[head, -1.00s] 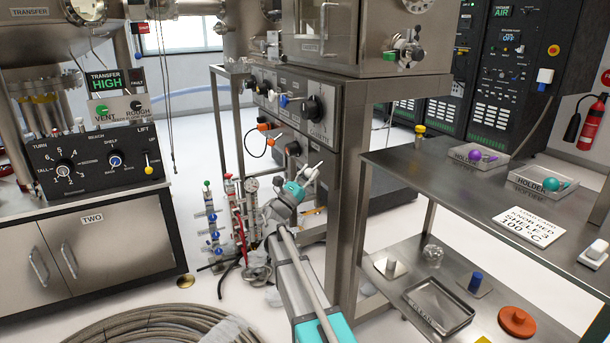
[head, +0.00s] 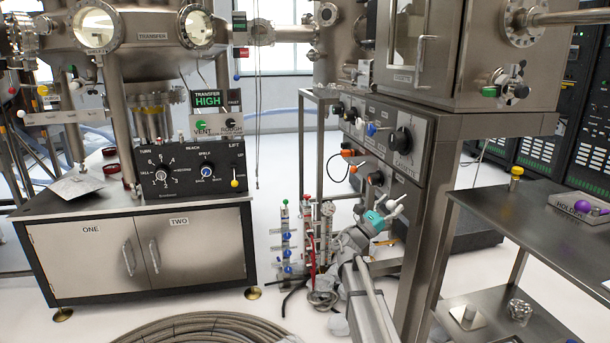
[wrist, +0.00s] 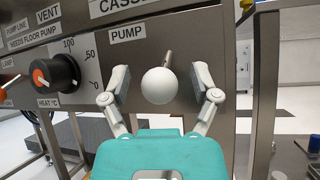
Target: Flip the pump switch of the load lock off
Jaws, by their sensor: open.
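The pump switch (wrist: 160,86) is a white ball on a short metal stem, under a PUMP label on the steel panel in the wrist view. The stem runs up and back from the ball to the panel. My gripper (wrist: 162,76) is open, with one finger left and one right of the ball. Gaps show on both sides, and whether the ball lies fully between the fingertips in depth is unclear. In the head view my gripper (head: 388,212) is at the load lock's front panel, below the black knob; I cannot make out the switch there.
An orange-ringed HEAT knob (wrist: 55,73) is left of the switch. A steel frame post (wrist: 264,90) stands close on the right. In the head view a steel shelf table (head: 500,225) is to the right, and coiled hose (head: 200,328) lies on the floor.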

